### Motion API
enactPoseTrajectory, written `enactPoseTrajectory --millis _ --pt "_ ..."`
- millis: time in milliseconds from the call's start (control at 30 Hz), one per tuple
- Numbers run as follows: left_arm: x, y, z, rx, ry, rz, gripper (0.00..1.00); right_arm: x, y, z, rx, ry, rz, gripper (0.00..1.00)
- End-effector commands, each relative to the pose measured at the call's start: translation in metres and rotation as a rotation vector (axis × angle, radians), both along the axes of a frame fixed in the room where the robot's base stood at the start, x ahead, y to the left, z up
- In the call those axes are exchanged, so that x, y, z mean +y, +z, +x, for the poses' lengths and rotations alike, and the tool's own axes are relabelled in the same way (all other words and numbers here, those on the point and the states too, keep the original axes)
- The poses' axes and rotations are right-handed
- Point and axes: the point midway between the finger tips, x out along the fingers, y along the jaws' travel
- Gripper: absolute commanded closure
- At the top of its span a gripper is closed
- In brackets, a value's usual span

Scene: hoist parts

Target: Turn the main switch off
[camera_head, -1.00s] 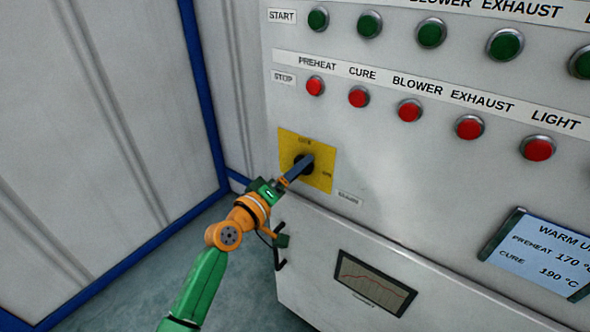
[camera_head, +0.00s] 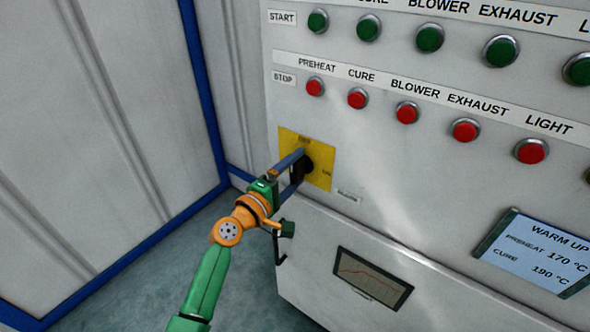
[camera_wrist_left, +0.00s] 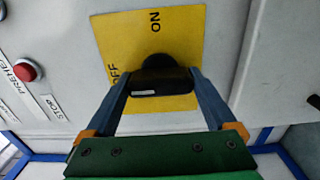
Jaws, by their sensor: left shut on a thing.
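The main switch is a black rotary handle (camera_head: 303,169) on a yellow plate (camera_head: 322,158) on the white panel. The plate has an OFF mark at its top and an ON mark at its right in the head view. My left gripper (camera_head: 299,170) is shut on the handle, one finger above the other. In the left wrist view, the handle (camera_wrist_left: 160,84) lies crosswise between the two blue fingers of my gripper (camera_wrist_left: 160,88). There OFF is at the plate's left and ON at its top. The handle's exact pointing direction is partly hidden. My right gripper is not in view.
Green start buttons (camera_head: 430,38) and red stop buttons (camera_head: 407,112) line the panel above and right of the switch. A display (camera_head: 545,255) and a chart window (camera_head: 372,278) are lower right. A blue-framed wall (camera_head: 90,150) stands at left.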

Motion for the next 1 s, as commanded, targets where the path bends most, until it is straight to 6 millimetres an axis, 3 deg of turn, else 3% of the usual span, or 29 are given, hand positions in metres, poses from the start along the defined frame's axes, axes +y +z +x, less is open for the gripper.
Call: enactPoseTrajectory --millis 433,467,767,1000 --pt "0.0 -0.001 0.0 0.009 -0.002 -0.009 0.66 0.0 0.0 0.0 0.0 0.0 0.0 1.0" --pt "0.0 -0.001 0.0 0.009 -0.002 -0.009 0.02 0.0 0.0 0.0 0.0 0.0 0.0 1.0" --pt "0.002 -0.001 -0.003 0.007 0.0 -0.006 0.0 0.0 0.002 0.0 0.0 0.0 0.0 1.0" --pt "0.023 0.0 -0.03 0.008 0.002 -0.007 0.0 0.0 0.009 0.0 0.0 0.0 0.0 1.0"
